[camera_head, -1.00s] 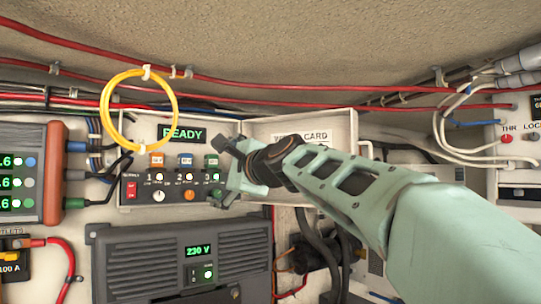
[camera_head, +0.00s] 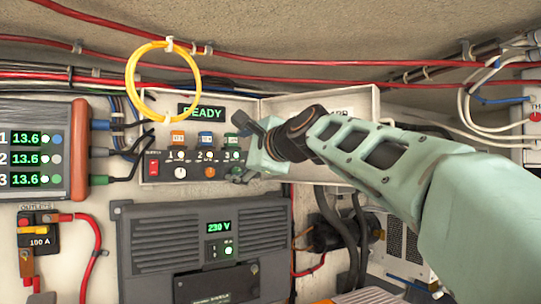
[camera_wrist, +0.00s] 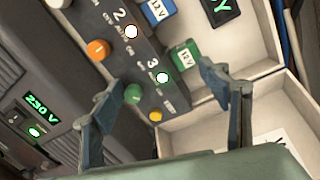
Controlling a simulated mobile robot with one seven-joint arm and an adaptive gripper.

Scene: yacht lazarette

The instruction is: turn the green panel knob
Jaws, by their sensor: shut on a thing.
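The green panel knob (camera_wrist: 133,94) is on the dark control panel, below the "3" marking and a white lamp. In the head view the green knob (camera_head: 237,170) is at the panel's right end, beside my fingers. In the wrist view the knob lies by the left fingertip; the exact contact is hard to make out. In the head view my gripper (camera_head: 245,152) reaches in from the right and partly covers the panel's right end.
An orange knob (camera_head: 209,172) and a white knob (camera_head: 180,173) sit left of the green one. A green labelled block (camera_wrist: 185,53) and a yellow button (camera_wrist: 155,115) are close to my fingers. A yellow cable loop (camera_head: 198,82) hangs above the panel. A grey 230 V unit (camera_head: 165,240) stands below.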

